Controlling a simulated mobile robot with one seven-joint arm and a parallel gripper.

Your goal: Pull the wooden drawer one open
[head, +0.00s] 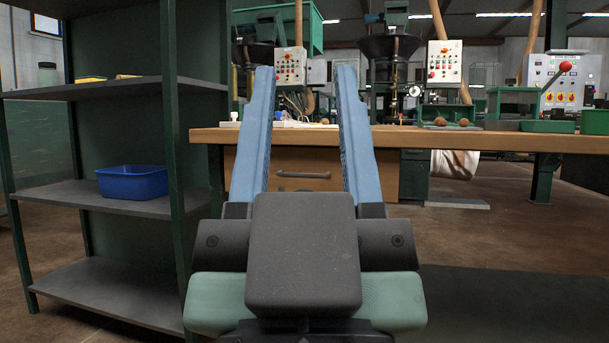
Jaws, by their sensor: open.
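The wooden drawer (311,163) sits under the wooden bench top at the centre of the head view. It has a dark horizontal bar handle (303,175) on its front and looks closed. My gripper (304,72) is in the foreground with its two long blue fingers spread apart. It is open, and nothing shows between the fingers. The handle shows through the gap between them, farther away, and I see no contact. The fingers and the dark palm hide parts of the drawer front and whatever is below it.
A dark green shelf unit (88,194) with a blue bin (133,182) stands close on the left. The wooden bench top (485,141) runs to the right and bears green trays (548,126). Control boxes and machines stand behind. Open floor (528,222) lies at the right.

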